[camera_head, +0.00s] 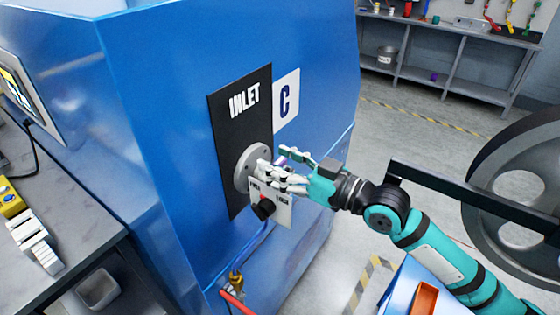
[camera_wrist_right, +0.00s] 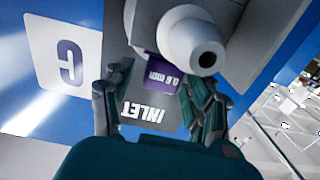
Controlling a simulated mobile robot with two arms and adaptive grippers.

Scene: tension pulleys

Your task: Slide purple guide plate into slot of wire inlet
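The wire inlet is a round grey flange (camera_head: 250,165) on a black panel marked INLET (camera_head: 222,130), on the front of a blue machine. The purple guide plate (camera_head: 283,160) shows as a small patch beside the flange, between my right gripper's fingers. In the right wrist view the plate (camera_wrist_right: 160,74) bears white "0.6 mm" lettering, and a white cylinder (camera_wrist_right: 190,42) partly covers it. My right gripper (camera_head: 276,168) is at the inlet with its fingers apart on either side of the plate. A gap shows beside the plate. How far the plate sits in the slot is hidden. My left gripper is out of view.
A grey workbench (camera_head: 85,205) is at the left. A large dark wheel (camera_head: 480,165) stands at the right.

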